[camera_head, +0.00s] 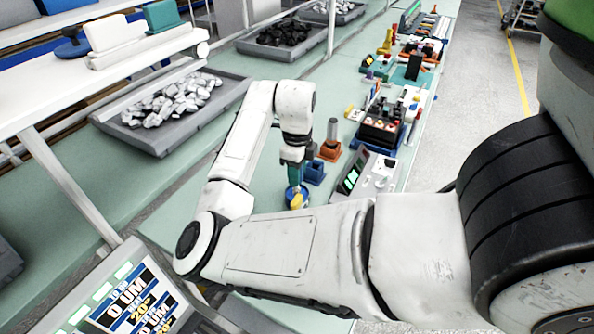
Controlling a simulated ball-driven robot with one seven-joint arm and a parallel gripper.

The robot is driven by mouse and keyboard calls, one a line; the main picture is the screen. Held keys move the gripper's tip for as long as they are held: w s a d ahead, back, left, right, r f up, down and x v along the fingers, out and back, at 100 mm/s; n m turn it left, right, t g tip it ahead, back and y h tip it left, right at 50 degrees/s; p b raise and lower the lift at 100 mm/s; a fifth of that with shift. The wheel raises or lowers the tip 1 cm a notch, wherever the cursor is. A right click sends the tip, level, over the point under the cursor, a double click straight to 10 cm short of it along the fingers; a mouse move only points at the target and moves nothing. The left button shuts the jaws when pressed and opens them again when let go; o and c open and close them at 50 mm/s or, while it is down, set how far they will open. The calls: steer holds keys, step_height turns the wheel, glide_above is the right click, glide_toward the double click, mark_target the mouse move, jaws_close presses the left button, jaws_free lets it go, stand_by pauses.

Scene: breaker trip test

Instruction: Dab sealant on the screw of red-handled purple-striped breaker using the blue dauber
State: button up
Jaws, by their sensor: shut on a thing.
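My gripper (293,165) points down over the bench and is shut on the blue dauber, of which little shows. Below it is a small round blue pot (291,193) with a yellow part at its front; I cannot tell whether the dauber touches it. A blue holder block (315,173) stands just right of my gripper, with nothing seen standing in it. The breakers (380,128) sit in a dark block on a blue base further right, with small red and pale parts on top. Their stripes, screws and the red-handled purple-striped one are too small to make out.
An orange holder (330,152) with a grey upright tool stands between my gripper and the breakers. A grey tester with a green display (352,178) lies in front of the breakers. A tray of pale parts (213,113) is at left. More fixtures crowd the bench further back.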

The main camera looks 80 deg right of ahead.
steer(key=shift+f, duration=0.5)
stand_by(1.2)
steer(key=shift+r, duration=0.1)
steer(key=shift+r+p, duration=2.6)
steer(key=shift+r, duration=0.9)
